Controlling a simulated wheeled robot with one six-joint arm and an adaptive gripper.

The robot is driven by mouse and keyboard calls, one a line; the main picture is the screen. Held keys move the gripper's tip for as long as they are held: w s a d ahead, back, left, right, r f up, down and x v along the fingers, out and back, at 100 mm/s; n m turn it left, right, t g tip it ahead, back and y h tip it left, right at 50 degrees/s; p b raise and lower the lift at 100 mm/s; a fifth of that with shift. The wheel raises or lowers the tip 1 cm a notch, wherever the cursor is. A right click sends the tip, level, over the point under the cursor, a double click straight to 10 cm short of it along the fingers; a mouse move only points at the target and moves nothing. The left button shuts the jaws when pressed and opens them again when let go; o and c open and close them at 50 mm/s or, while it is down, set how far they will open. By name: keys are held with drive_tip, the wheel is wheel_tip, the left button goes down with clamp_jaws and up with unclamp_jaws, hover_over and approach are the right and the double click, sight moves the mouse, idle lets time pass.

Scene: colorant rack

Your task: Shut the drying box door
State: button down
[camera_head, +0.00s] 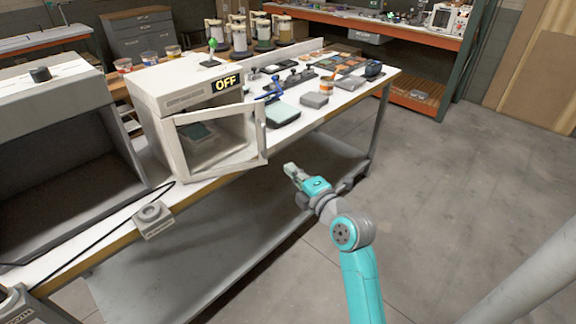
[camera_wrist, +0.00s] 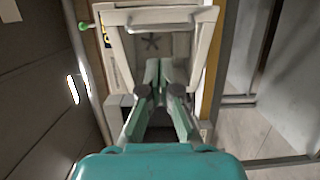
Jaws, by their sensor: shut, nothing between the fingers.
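The drying box (camera_head: 170,94) is a white box with a lit OFF sign, standing on the workbench. Its door (camera_head: 178,150), a white frame with a clear pane, stands open and extends out toward the bench's front edge. The door's free edge carries an upright handle (camera_head: 262,128). My gripper (camera_head: 289,168) is shut and empty, in front of the bench and a little right of and below the handle, apart from the door. In the wrist view, my gripper's fingers (camera_wrist: 159,66) are together in front of the white frame (camera_wrist: 127,18), overlapping it in the picture.
The white workbench (camera_head: 345,98) holds a grey pad, tools and colour samples right of the box. A grey open-fronted booth (camera_head: 60,89) stands at left. A small grey device (camera_head: 152,219) sits at the bench's front edge. The floor (camera_head: 455,200) at right is clear.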

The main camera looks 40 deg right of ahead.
sight(265, 144)
drive_tip(key=x, duration=1.2)
